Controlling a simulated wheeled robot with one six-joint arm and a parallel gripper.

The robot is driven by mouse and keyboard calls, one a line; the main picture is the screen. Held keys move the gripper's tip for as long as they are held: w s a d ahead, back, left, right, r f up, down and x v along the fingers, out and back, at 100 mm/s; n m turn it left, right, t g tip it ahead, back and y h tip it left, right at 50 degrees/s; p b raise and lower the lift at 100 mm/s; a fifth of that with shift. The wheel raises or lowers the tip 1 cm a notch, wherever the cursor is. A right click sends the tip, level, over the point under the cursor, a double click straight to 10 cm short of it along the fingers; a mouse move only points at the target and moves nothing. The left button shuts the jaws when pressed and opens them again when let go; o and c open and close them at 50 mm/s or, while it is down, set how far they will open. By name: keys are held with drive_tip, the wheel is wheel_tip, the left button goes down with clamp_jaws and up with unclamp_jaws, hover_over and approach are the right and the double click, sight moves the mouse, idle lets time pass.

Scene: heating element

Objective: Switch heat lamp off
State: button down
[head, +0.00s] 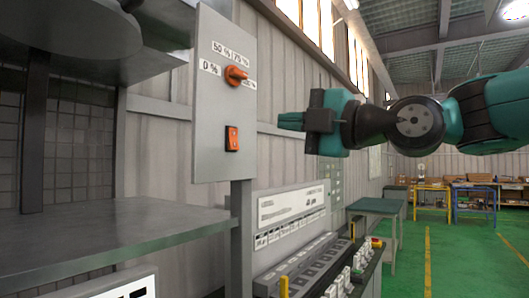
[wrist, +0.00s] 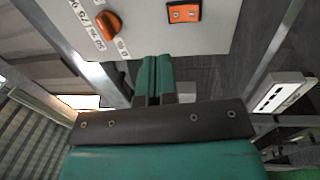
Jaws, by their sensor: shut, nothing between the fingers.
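A grey control panel (head: 213,110) stands upright on a post left of centre in the head view. It carries an orange rotary knob (head: 236,75) with percent labels around it, and an orange rocker switch (head: 232,138) below. In the wrist view the knob (wrist: 109,22) is at the upper left and the switch (wrist: 184,12) at the top. My gripper (head: 281,121) is to the right of the panel, at about the switch's height, apart from it. Its green fingers (wrist: 153,77) are together and empty, pointing toward the panel.
A metal shelf (head: 110,235) juts out at the lower left beside the panel. A long console with switches (head: 320,262) stands below my gripper. Green-topped workbenches (head: 374,207) stand farther back. The green floor (head: 450,255) at the right is open.

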drive_tip(key=shift+s+d+r+b, duration=0.15)
drive_tip(key=shift+s+d+b, duration=0.2)
drive_tip(key=shift+s+d, duration=0.4)
drive_tip(key=shift+s+d+r+b, duration=0.15)
drive_tip(key=shift+s+d+b, duration=0.25)
drive_tip(key=shift+d, duration=0.5)
drive_tip(key=shift+f, duration=0.1)
drive_tip(key=s+f+m+g+h, duration=0.3)
drive_tip(key=f+m, duration=0.3)
drive_tip(key=f, duration=0.5)
drive_tip(key=s+f+m+g+h, duration=0.35)
drive_tip(key=f+m, duration=0.25)
drive_tip(key=f, duration=0.6)
drive_tip(key=s+d+f+m+g+h, duration=0.2)
drive_tip(key=s+f+m, duration=0.2)
drive_tip(key=s+f, duration=0.3)
drive_tip(key=s+d+f+m+g+h, duration=0.2)
drive_tip(key=s+d+f+m+g, duration=0.1)
drive_tip(key=s+f+m, duration=0.2)
drive_tip(key=shift+s+d+f+h, duration=0.25)
drive_tip(key=shift+s+f+h, duration=0.1)
drive_tip(key=shift+s+f, duration=0.65)
